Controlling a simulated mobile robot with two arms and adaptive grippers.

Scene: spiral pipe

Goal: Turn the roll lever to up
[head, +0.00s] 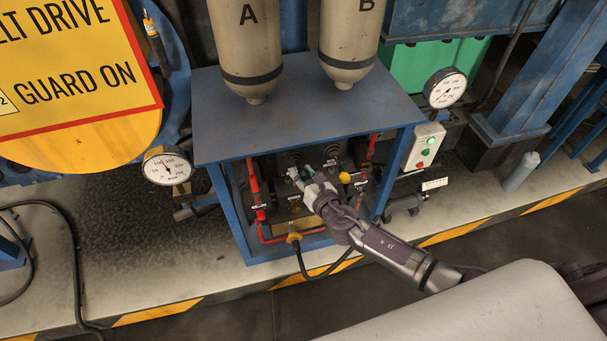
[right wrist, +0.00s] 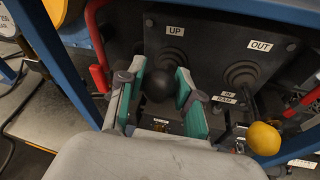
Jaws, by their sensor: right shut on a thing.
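The lever under the UP label (right wrist: 175,30) ends in a black ball knob (right wrist: 158,87), seen in the right wrist view. Its shaft is mostly hidden behind the knob and fingers. My right gripper (right wrist: 160,76) has a green-padded finger on each side of the knob and is shut on it. In the head view my right gripper (head: 302,179) is at the lever panel under the blue table, and hides the knob. A second lever with a yellow knob (right wrist: 263,138) stands to the right, below the OUT label (right wrist: 260,46). My left gripper is not in view.
The blue table top (head: 300,115) overhangs the panel, with blue legs at its sides. Red pipes (head: 254,185) run left of the panel, and a black hose (head: 303,264) hangs below. Tanks A (head: 247,45) and B (head: 349,40) are above. A gauge (head: 168,168) is at left.

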